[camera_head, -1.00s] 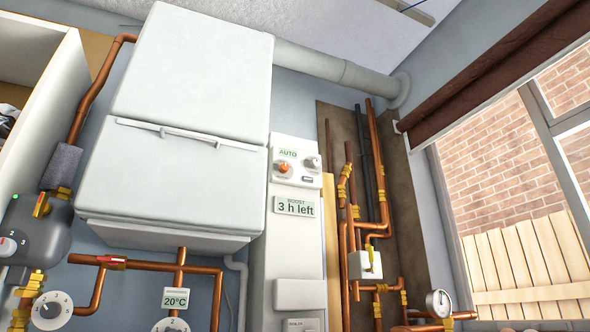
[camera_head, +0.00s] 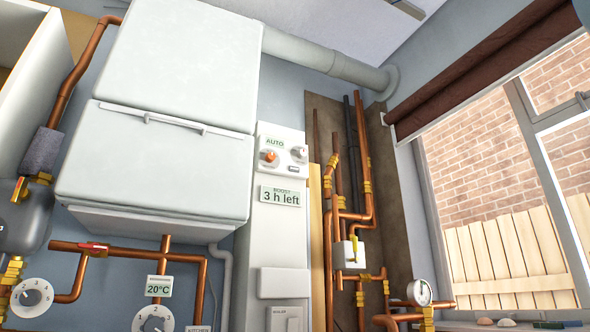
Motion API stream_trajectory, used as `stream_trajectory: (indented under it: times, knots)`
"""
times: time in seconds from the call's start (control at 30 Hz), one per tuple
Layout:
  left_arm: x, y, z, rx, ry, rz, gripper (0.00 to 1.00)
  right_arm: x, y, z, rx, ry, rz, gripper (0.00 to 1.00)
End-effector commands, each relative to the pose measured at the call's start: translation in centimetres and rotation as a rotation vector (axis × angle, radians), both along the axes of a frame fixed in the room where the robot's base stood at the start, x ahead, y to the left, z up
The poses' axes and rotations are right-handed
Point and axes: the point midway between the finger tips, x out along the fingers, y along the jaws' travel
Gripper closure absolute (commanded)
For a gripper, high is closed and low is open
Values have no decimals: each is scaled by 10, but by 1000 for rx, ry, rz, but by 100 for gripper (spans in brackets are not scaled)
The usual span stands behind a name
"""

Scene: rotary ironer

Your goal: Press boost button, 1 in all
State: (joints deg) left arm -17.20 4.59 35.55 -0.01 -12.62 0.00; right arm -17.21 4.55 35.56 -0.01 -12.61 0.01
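A tall white control panel (camera_head: 278,240) stands to the right of the boiler. Near its top are an AUTO label (camera_head: 275,142), an orange-centred knob (camera_head: 269,156), a white knob (camera_head: 299,153) and a small rectangular button or slot (camera_head: 293,169), too small to read. Which control is the boost button I cannot tell for certain. Neither of my grippers is in view.
A big white boiler (camera_head: 160,170) hangs on the left, with copper pipes (camera_head: 210,257), a 20°C display (camera_head: 158,286) and dials (camera_head: 32,296) below. More pipes and a gauge (camera_head: 420,292) are on the right, beside a window (camera_head: 500,190) with a brown blind (camera_head: 470,80).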

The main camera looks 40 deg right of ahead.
Motion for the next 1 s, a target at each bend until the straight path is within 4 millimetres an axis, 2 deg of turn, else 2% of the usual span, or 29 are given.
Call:
stream_trajectory:
  times: [0.03,0.37,1.0]
  knots:
    - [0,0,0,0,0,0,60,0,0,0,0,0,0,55]
    - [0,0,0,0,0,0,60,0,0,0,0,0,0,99]
    - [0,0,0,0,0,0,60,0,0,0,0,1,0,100]
